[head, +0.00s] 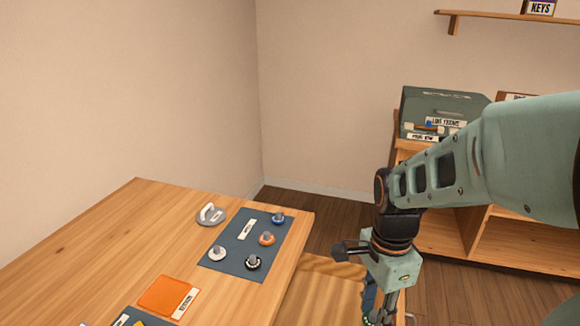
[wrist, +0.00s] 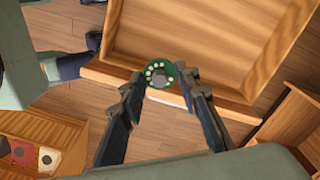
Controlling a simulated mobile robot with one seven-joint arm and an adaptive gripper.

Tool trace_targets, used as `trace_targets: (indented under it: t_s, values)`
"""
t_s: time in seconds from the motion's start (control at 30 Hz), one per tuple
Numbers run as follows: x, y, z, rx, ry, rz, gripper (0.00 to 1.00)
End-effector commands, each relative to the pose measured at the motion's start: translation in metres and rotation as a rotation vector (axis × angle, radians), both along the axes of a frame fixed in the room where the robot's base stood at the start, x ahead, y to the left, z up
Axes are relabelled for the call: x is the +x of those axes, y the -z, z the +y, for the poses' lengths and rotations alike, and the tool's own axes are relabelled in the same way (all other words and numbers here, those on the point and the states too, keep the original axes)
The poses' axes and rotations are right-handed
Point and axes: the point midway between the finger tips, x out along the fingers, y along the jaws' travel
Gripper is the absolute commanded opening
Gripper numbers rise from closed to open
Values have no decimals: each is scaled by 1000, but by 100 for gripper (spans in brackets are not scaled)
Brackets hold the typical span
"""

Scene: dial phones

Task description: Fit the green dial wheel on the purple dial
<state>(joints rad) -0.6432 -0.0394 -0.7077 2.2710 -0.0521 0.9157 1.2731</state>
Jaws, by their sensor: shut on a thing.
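My gripper (wrist: 160,84) is shut on the green dial wheel (wrist: 153,67), which has a ring of pale finger holes and a grey centre; it sits between the fingertips in the wrist view. In the head view my gripper (head: 381,318) hangs at the bottom edge, to the right of the table, and only a sliver of green shows there. I see no purple dial in either view.
A wooden table (head: 80,240) fills the left, with a dark blue mat (head: 235,258) holding several small knobs. An orange square (head: 163,296) lies nearer. A shelf unit (head: 435,229) with a green box (head: 442,112) stands behind my arm.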

Motion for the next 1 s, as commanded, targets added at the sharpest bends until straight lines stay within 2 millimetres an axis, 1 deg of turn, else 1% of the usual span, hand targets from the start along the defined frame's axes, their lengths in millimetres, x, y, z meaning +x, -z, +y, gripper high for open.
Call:
trace_targets:
  t_s: [0.1,0.43,0.9,0.93,0.97,1.0]
  values:
    - [18,-4,1,-1,-156,3,13]
    - [65,-12,9,7,-616,5,13]
    - [130,-13,28,19,-1282,-2,13]
    - [133,-14,29,20,-1320,-2,13]
    - [131,-27,29,23,-1312,-4,13]
    - [130,-33,29,25,-1309,-3,13]
